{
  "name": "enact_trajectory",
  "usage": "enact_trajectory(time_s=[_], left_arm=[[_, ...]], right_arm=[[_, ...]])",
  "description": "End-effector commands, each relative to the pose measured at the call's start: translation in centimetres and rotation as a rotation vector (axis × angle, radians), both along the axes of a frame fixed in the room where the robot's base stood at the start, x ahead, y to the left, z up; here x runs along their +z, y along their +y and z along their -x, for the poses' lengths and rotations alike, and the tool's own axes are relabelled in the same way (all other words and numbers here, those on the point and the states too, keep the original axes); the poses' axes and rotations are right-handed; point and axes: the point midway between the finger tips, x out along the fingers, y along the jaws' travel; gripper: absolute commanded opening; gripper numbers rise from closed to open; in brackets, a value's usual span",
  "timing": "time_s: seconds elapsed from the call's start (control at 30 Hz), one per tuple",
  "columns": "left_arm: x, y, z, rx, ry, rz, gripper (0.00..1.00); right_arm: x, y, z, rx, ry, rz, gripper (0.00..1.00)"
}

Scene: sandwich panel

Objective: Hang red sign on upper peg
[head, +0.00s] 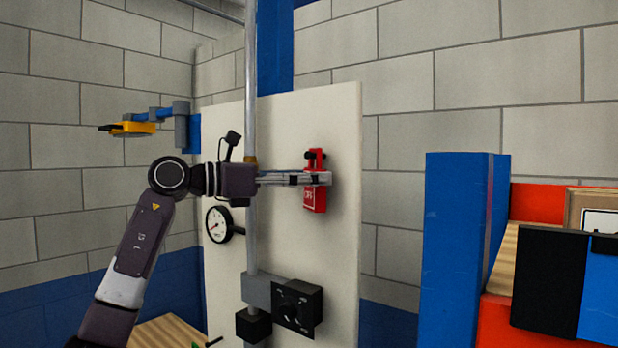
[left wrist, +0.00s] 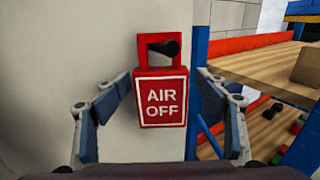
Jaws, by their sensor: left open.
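The red sign (head: 315,196) is upright at the white panel (head: 285,235). In the left wrist view the red sign (left wrist: 162,102) reads "AIR OFF" and has a loop handle on top. A black peg (left wrist: 166,48) shows through that loop, and the sign appears to hang on it. My left gripper (head: 325,178) is at the sign in the head view. In the left wrist view its open fingers (left wrist: 164,85) stand on either side of the sign, with gaps visible. My right gripper is not in view.
A vertical grey pipe (head: 251,100) runs in front of the panel. A gauge (head: 222,224) and a black box (head: 297,307) sit lower down. A yellow-and-blue fixture (head: 140,127) is at left. A blue-and-orange shelf (head: 457,240) stands at right.

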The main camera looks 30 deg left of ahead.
Motion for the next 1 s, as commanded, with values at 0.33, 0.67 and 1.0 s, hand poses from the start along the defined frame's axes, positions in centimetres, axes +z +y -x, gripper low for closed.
enact_trajectory(time_s=[0.33, 0.67, 1.0], left_arm=[[0.0, 3.4, 4.7, 0.006, 0.0, -0.002, 0.67], [0.0, 6.3, 9.1, 0.001, 0.001, 0.0, 0.67], [0.1, 6.7, 9.8, -0.001, -0.001, 0.0, 0.67]], right_arm=[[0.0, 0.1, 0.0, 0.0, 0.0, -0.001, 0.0], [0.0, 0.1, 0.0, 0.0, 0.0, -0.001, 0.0], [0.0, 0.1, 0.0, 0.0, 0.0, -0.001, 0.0]])
